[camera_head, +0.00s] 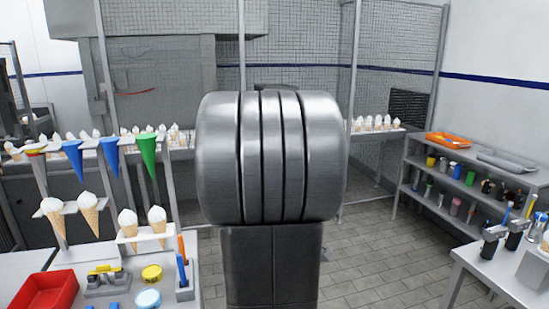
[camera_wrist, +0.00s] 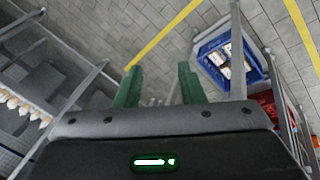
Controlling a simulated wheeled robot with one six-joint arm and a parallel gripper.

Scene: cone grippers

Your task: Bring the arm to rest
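My gripper (camera_wrist: 160,88) shows in the wrist view with its two green fingers apart and nothing between them. It is open and points down toward the tiled floor (camera_wrist: 165,45), clear of any object. In the head view a large grey metal part of my own arm fills the middle and hides what lies behind it. My gripper's fingers cannot be seen in the head view.
At left a rack holds ice-cream cones (camera_head: 88,212) and blue and green cones (camera_head: 148,152), above a table with a red tray (camera_head: 45,292). A grey shelf (camera_head: 480,190) and a white table (camera_head: 500,268) stand at right. A blue crate (camera_wrist: 205,72) shows in the wrist view.

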